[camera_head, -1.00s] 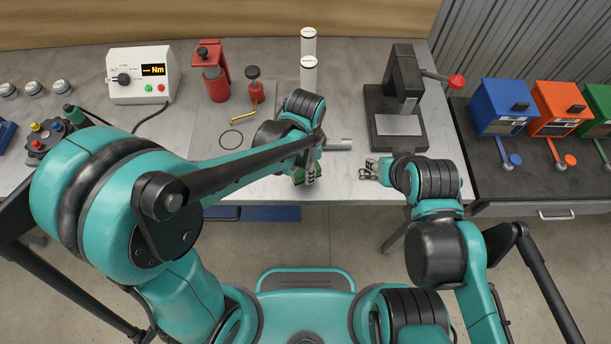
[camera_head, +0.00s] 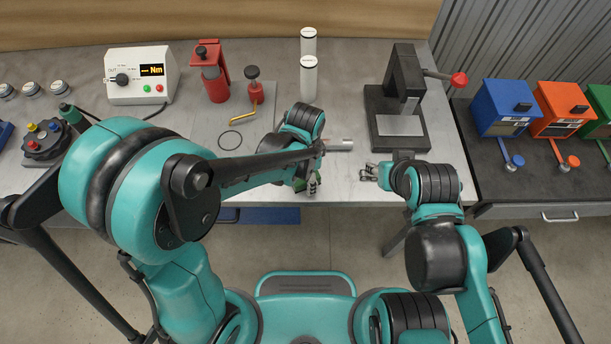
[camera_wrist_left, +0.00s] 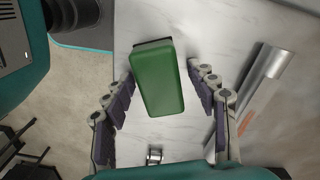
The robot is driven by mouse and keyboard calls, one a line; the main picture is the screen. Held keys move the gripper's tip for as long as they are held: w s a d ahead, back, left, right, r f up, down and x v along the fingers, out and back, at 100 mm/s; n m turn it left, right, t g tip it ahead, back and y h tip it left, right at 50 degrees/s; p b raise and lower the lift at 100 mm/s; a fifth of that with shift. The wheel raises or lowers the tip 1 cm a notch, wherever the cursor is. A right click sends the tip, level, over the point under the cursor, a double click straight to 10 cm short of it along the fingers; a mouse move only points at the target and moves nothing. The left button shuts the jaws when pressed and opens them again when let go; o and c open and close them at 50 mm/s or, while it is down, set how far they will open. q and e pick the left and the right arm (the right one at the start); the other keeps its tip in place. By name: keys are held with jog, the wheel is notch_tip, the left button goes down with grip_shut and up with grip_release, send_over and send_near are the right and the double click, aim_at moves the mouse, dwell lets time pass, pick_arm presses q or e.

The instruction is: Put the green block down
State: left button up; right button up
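The green block (camera_wrist_left: 158,78) fills the middle of the left wrist view, above or on the pale tabletop; I cannot tell if it touches. My left gripper (camera_wrist_left: 160,72) has one finger on each side of it, with a narrow gap showing at both sides, so it looks open around the block. In the head view my left gripper (camera_head: 311,187) is at the table's front edge, and only slivers of green show there, mostly hidden by the fingers. My right gripper (camera_head: 367,173) is to the right, with its fingers apart and empty.
A metal cylinder (camera_head: 339,145) lies just beyond my left gripper. A black press (camera_head: 397,105) stands behind my right gripper. Two white canisters (camera_head: 308,80) and red tools (camera_head: 213,75) stand farther back. The table's front edge is close to both grippers.

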pick_arm(q)
jog(key=shift+r+p, duration=0.3)
notch_tip(320, 180, up, 12)
jog(key=p, duration=0.3)
jog(key=s+a+r+n+t, duration=0.2)
jog(key=a+n, duration=0.4)
jog(key=a, duration=0.3)
jog(key=s+a+r+n+t, duration=0.3)
jog(key=a+n+t, duration=0.2)
jog(key=a+n, duration=0.2)
jog(key=shift+a+r+n, duration=0.3)
jog(key=shift+a+r, duration=0.1)
jog(key=shift+a, duration=0.5)
notch_tip(320, 180, down, 7)
jog(key=b, duration=0.6)
jog(key=shift+b, duration=0.4)
